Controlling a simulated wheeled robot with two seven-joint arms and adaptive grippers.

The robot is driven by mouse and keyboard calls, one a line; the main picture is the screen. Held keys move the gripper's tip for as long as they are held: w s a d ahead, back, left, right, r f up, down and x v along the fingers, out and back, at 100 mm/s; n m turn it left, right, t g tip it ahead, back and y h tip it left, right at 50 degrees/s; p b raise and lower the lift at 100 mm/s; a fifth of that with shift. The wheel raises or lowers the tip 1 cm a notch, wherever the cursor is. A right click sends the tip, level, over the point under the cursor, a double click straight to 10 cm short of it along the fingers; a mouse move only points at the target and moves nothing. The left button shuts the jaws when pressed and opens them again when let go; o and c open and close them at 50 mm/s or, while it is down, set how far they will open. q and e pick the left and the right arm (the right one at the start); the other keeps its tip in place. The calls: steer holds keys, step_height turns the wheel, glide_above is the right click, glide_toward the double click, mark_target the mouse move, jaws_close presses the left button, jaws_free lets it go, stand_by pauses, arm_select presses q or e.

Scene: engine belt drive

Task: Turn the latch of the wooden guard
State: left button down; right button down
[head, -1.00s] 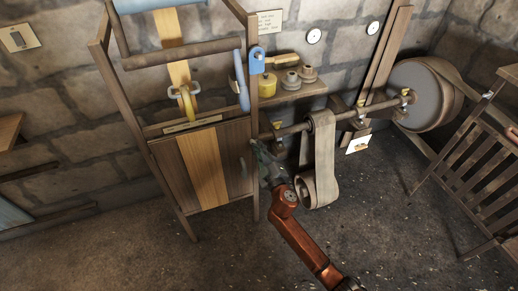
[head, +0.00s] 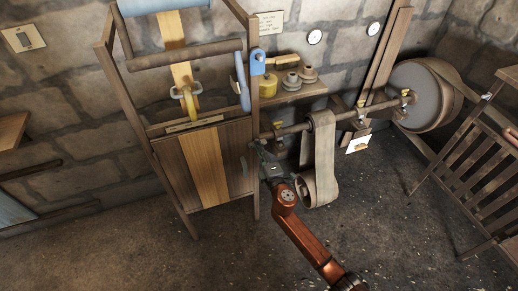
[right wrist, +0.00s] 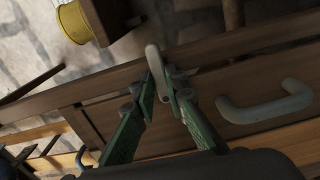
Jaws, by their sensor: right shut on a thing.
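The wooden guard (head: 205,165) is a boarded panel with a pale middle strip, set in the tall frame at centre left. A grey bar handle (right wrist: 265,112) on it shows in the right wrist view, right of my gripper. The grey latch (right wrist: 153,58) is a small rounded lever at the guard's edge. My right gripper (right wrist: 166,88), green-fingered, is shut on the latch, with the lever's end standing out beyond the fingertips. In the head view my right gripper (head: 260,151) is at the guard's right edge; the latch there is too small to make out. My left gripper is out of view.
A shaft (head: 290,129) with a hanging belt (head: 323,160) lies just right of my gripper. A shelf (head: 300,94) above carries a yellow spool (head: 268,84) and grey pulleys. A slatted rack (head: 475,165) stands at the right. The floor in front is open.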

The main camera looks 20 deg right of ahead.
steer(key=shift+f, duration=0.1)
stand_by(0.5)
steer(key=c, duration=2)
jaws_free()
steer(key=shift+o, duration=0.3)
steer(key=shift+s, duration=0.1)
steer(key=s, duration=1.1)
steer(key=shift+s+d, duration=0.15)
steer(key=shift+s, duration=0.25)
